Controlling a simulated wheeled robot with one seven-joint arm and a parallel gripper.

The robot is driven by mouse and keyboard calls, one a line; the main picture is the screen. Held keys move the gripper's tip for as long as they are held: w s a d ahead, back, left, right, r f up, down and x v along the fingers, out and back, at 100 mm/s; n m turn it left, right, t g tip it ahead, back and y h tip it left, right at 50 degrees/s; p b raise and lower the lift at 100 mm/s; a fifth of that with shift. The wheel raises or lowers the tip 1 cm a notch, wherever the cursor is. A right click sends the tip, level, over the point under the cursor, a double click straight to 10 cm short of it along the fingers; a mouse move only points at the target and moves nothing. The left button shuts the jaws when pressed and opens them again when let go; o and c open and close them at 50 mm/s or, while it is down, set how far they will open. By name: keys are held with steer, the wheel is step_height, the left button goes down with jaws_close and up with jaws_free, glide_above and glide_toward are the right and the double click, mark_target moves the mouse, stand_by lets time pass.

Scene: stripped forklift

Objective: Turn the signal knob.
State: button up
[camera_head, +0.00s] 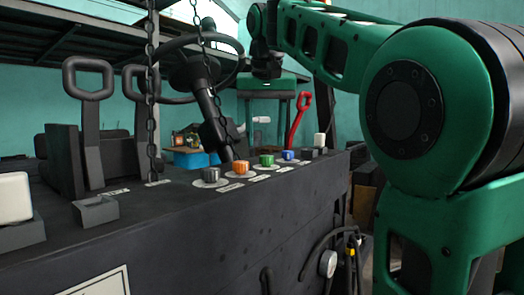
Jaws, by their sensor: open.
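A row of round ribbed knobs stands on the dark console top (150,205) in the head view: a grey knob (211,174), an orange knob (241,167), a green knob (266,160) and a blue knob (288,155). Each sits on a pale disc with a small label beside it. The labels are too small to read, so I cannot tell which is the signal knob. My gripper (269,118) hangs behind and above the row, fingers down. It is open and empty, apart from the knobs.
A steering wheel (233,75) with a dark column rises behind the knobs. Chains (149,90) hang in front of it. Black-handled levers (90,110) stand at left, and a red lever (299,119) stands right of my gripper. A white switch (320,140) is at the console's right end.

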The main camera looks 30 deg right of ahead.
steer(key=v, duration=0.6)
steer(key=shift+r, duration=0.15)
steer(key=shift+a, duration=0.1)
